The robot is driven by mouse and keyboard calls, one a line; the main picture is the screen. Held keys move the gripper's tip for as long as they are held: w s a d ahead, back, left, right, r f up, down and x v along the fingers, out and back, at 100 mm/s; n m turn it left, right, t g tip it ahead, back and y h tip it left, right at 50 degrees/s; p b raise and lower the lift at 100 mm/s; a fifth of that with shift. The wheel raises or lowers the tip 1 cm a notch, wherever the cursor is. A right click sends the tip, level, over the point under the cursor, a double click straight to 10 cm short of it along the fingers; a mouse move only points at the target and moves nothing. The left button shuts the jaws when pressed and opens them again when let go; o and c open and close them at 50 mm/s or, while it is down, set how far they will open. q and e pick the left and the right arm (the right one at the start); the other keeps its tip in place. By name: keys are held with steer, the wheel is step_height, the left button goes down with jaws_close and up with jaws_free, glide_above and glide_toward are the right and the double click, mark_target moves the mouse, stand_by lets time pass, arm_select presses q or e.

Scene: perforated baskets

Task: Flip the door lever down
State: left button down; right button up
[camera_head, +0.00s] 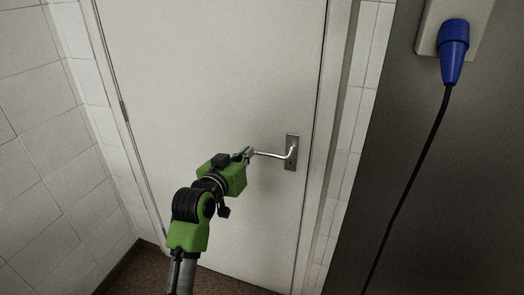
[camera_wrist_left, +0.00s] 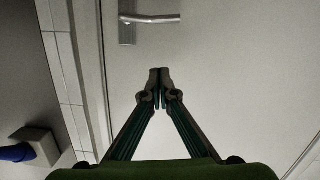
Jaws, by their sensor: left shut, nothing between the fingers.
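The door lever (camera_head: 272,155) is a silver bar on a metal plate (camera_head: 291,140) near the right edge of a pale door (camera_head: 210,60). The bar points left and lies about level. My left gripper (camera_head: 248,153) is shut and empty, with its tips close to the lever's free end in the head view. In the left wrist view, the lever (camera_wrist_left: 158,18) is at the top, and the shut fingertips (camera_wrist_left: 159,73) show apart from it, lower in the picture. I cannot tell the depth gap exactly. My right gripper is not in view.
A blue plug (camera_head: 453,50) with a black cable hangs from a socket box on a dark panel (camera_head: 440,200) at the right. A tiled wall (camera_head: 40,120) stands at the left. The door is closed, with its frame close to the lever plate.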

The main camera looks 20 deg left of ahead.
arm_select(q)
steer(key=shift+w, duration=0.1)
steer(key=w+d+f+p, duration=0.1)
steer(key=w+f+p, duration=0.2)
steer(key=w, duration=0.7)
step_height(320, 180, down, 3)
steer(key=shift+r, duration=0.1)
steer(key=shift+d, duration=0.1)
